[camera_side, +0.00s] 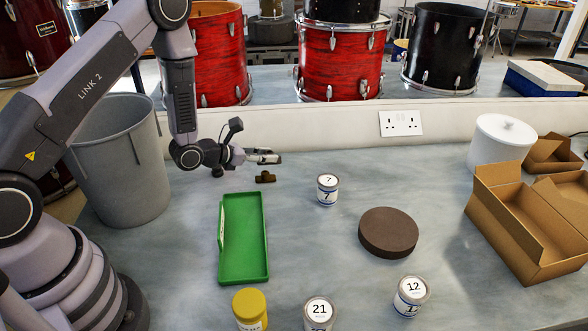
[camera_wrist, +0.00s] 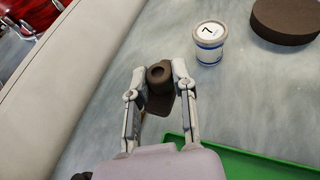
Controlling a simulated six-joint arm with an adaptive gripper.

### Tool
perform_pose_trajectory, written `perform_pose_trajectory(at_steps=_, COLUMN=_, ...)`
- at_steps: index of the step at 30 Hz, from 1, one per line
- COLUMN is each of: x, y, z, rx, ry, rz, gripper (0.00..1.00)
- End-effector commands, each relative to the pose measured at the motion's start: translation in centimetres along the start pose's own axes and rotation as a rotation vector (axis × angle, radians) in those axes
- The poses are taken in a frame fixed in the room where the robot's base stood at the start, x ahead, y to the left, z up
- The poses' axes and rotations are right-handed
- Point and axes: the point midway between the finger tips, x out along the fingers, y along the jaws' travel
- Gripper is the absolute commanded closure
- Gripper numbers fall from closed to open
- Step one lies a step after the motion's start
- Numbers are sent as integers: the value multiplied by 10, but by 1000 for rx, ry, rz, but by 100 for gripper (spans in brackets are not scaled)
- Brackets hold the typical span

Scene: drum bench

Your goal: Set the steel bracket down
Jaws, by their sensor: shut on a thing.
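The bracket is dark brown, with a round, hollow boss and a flat plate. In the wrist view the bracket (camera_wrist: 159,76) sits between the two fingertips of my gripper (camera_wrist: 162,82), which is shut on it. In the side view the bracket (camera_side: 265,177) shows as a small dark shape just below the fingers of my gripper (camera_side: 264,157), over the bench behind the green tray (camera_side: 268,240). The tray's edge also shows at the lower right of the wrist view (camera_wrist: 225,148). I cannot tell whether the bracket touches the bench.
A tin labelled 7 (camera_side: 327,190) stands to the right of my gripper, with a brown round disc (camera_side: 388,232) beyond. A yellow-lidded jar (camera_side: 250,309) and tins 21 (camera_side: 319,314) and 12 (camera_side: 411,296) stand in front. Cardboard boxes (camera_side: 525,225) are right, a grey bin (camera_side: 118,165) left.

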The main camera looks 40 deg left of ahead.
Motion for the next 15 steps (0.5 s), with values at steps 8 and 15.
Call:
perform_pose_trajectory(at_steps=8, x=76, y=20, z=-4, rx=4, ry=-3, rz=-2, gripper=100)
perform_pose_trajectory(at_steps=15, x=124, y=30, z=-31, rx=2, ry=0, rz=-3, gripper=100)
